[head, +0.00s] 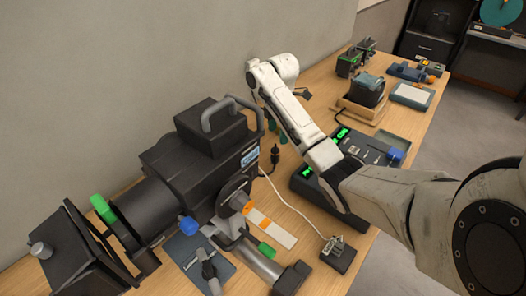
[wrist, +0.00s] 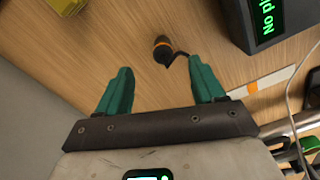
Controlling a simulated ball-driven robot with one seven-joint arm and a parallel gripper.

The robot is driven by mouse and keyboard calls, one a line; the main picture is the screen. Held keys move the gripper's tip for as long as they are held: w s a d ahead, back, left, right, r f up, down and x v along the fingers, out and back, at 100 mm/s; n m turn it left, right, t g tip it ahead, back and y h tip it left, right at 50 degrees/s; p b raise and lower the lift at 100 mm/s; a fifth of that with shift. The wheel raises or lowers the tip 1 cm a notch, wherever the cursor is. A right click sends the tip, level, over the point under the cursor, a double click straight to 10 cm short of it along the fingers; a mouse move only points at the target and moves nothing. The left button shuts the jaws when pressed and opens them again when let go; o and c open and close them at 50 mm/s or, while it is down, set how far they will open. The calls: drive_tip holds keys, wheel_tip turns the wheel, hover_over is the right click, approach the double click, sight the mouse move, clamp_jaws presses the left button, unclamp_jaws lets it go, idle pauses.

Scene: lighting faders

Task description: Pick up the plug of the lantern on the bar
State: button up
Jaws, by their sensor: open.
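The lantern (head: 190,165) is a large black spotlight on the left of the table in the head view. A small black plug (head: 275,153) is on the wooden table just right of it. My gripper (head: 277,127) has teal fingers and is above the table near the plug. In the wrist view my gripper (wrist: 163,78) is open and empty, with the plug beyond the fingertips, roughly between them.
A black console (head: 320,165) with green displays stands right of the plug; its corner shows in the wrist view (wrist: 265,18). A white strip with an orange end (head: 270,226) lies in front. A white cable (head: 300,203) runs to a small block. A wall is behind the table.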

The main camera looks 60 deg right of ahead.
sight(276, 148)
wheel_tip(276, 148, down, 3)
drive_tip(key=shift+a+f+b, duration=0.1)
drive_tip(key=shift+b, duration=0.7)
drive_tip(key=shift+f+p, duration=0.45)
drive_tip(key=shift+f, duration=0.3)
drive_tip(key=shift+a+f+p, duration=0.15)
drive_tip(key=shift+f+p, duration=0.5)
drive_tip(key=shift+f, duration=2.2)
drive_tip(key=shift+c, duration=0.3)
drive_tip(key=c, duration=1)
drive_tip(key=shift+r, duration=0.2)
